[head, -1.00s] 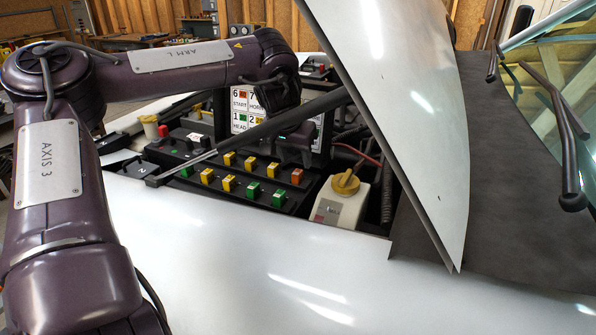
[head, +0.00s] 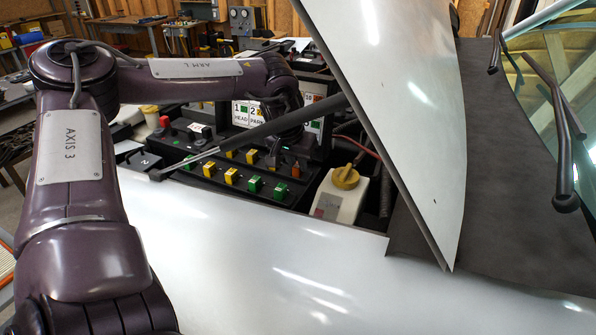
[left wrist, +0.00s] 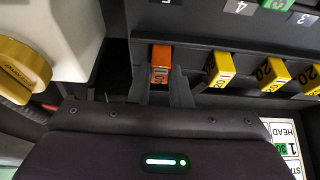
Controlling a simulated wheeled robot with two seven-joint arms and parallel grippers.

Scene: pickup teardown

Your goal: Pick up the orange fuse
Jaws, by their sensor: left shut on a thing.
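The orange fuse (left wrist: 161,62) sits at the end of a row in the black fuse box (left wrist: 205,28), in the left wrist view. My left gripper (left wrist: 161,84) has its two dark fingers on either side of the fuse and is shut on it. In the head view my left gripper (head: 288,158) reaches down behind the hood prop to the right end of the fuse box, and the fuse (head: 295,170) is partly hidden there. My right gripper is in neither view.
Yellow fuses (left wrist: 219,69) stand beside the orange one; green fuses (head: 254,184) are in the front row. A white reservoir with a yellow cap (head: 345,177) stands right of the box. The hood prop (head: 265,132) and raised hood (head: 405,110) are close to my arm.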

